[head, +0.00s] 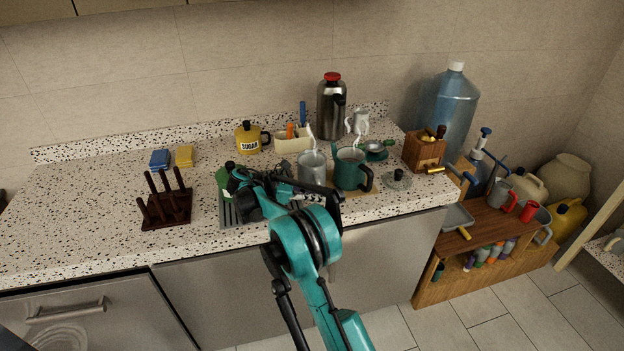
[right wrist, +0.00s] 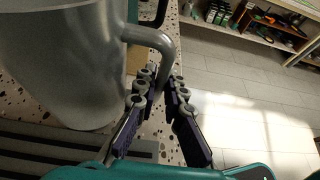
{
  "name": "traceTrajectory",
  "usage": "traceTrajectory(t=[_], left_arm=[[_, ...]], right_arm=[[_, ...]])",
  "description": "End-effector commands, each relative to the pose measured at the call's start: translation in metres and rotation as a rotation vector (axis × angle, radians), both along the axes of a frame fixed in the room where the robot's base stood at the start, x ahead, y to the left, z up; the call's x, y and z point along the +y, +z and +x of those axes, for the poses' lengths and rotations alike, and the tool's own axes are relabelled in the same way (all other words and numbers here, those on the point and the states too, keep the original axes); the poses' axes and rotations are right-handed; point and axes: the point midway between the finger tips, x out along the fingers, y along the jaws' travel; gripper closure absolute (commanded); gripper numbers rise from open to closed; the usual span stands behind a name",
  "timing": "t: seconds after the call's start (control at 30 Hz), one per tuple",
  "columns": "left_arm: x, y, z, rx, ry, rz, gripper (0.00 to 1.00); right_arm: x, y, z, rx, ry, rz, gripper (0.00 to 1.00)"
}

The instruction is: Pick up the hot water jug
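A grey metal jug (head: 311,168) stands upright on the speckled counter, with white steam above it. Its body (right wrist: 70,60) fills the left of the right wrist view, and its curved handle (right wrist: 158,42) points right. My right gripper (right wrist: 163,78) has its fingers on both sides of the lower handle and appears shut on it. In the head view my right arm hides much of this gripper. A teal jug (head: 350,170) with a dark handle stands just right of the grey jug, also with steam over it. My left gripper is not in view.
A steel flask (head: 331,106) with a red cap, a yellow sugar pot (head: 248,138) and a wooden box (head: 424,150) stand around the jugs. A dark peg rack (head: 167,205) is at left. The counter's left part is mostly clear.

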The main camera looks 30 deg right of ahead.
Motion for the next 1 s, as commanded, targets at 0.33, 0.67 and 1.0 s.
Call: traceTrajectory(t=[0.33, 0.67, 1.0], left_arm=[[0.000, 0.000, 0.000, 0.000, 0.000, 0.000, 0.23], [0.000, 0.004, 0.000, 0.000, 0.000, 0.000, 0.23], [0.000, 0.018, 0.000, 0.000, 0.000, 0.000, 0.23]], right_arm=[[0.000, 0.001, 0.000, -0.002, -0.001, -0.001, 1.00], [0.000, 0.008, 0.000, -0.002, -0.001, -0.001, 1.00], [0.000, 0.039, 0.000, -0.001, -0.001, -0.002, 1.00]])
